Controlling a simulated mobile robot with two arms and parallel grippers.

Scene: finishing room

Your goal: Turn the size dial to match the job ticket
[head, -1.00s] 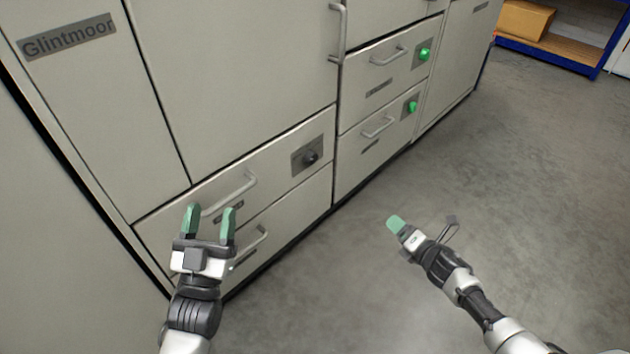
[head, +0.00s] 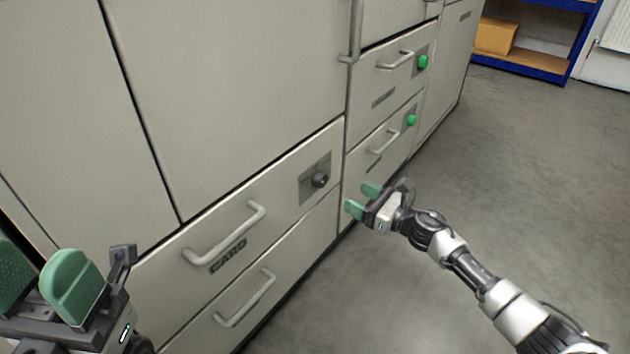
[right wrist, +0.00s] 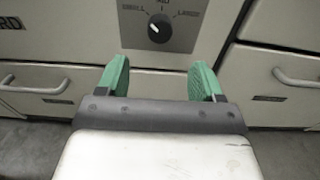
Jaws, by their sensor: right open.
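The size dial (head: 320,179) is a dark round knob on a grey plate (head: 307,192), at the right end of the drawer front marked CARD. In the right wrist view the dial (right wrist: 160,27) has SMALL at its left and LARGE at its right; a label above is cut off. Its white mark seems to point up-left, towards SMALL. My right gripper (head: 363,200) is open and empty, just right of and below the dial in the head view, apart from it. My left gripper (head: 42,281) is open at the lower left. No job ticket shows.
The CARD drawer has a bar handle (head: 226,235), and a lower drawer has another handle (head: 246,299). Drawers to the right carry green knobs (head: 422,62). A blue shelf (head: 524,66) with a cardboard box (head: 495,37) stands far back. The grey floor (head: 530,170) at right is clear.

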